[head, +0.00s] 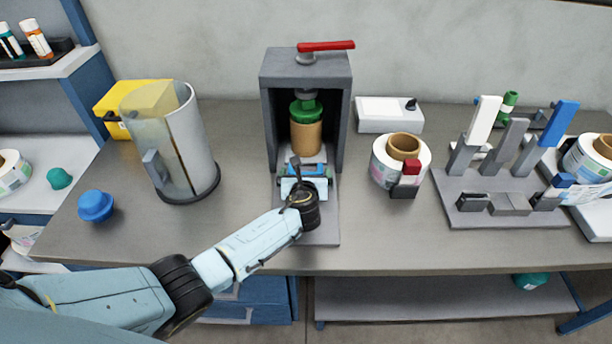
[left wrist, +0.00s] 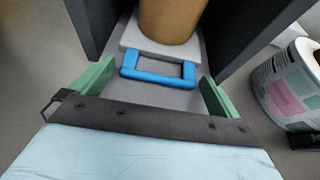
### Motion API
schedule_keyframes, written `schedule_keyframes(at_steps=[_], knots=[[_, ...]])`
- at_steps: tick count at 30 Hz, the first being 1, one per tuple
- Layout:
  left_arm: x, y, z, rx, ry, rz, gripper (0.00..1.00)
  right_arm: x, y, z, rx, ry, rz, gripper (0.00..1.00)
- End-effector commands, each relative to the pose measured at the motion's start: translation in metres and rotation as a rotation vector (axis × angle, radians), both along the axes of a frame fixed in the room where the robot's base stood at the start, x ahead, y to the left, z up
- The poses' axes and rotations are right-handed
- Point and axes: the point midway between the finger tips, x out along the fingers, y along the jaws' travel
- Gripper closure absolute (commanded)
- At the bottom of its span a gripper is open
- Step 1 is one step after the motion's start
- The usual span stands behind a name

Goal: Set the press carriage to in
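The press (head: 346,105) is a dark grey open-fronted housing with a red lever (head: 326,46) on top and a green press head (head: 306,113) inside. The carriage is a light grey plate (left wrist: 130,42) with a blue handle (left wrist: 160,80) at its front; a brown cardboard core (head: 306,139) stands on it, under the green head. My left gripper (left wrist: 157,76) is open, its green fingers apart on either side of the blue handle and not visibly touching it. In the head view my left wrist partly hides the handle and the front of the base. My right gripper is out of view.
A label roll (head: 385,172) stands right of the press, beside a white box (head: 388,116). A grey rack (head: 500,213) with upright levers is further right. A clear-fronted canister (head: 190,150) and a blue knob-like piece (head: 96,206) stand left. The bench front is mostly clear.

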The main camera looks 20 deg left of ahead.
Motion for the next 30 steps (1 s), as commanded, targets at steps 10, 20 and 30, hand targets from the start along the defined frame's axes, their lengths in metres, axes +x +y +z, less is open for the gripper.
schedule_keyframes(at_steps=[10,20,30], knots=[[-0.011,-0.004,0.003,-0.001,0.003,0.0,0.0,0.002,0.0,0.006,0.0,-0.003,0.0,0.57],[-0.064,-0.021,0.028,-0.002,0.003,-0.002,0.0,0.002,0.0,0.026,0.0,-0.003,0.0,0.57],[-0.11,-0.036,0.047,0.0,0.003,0.001,0.0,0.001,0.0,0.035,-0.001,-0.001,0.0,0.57]])
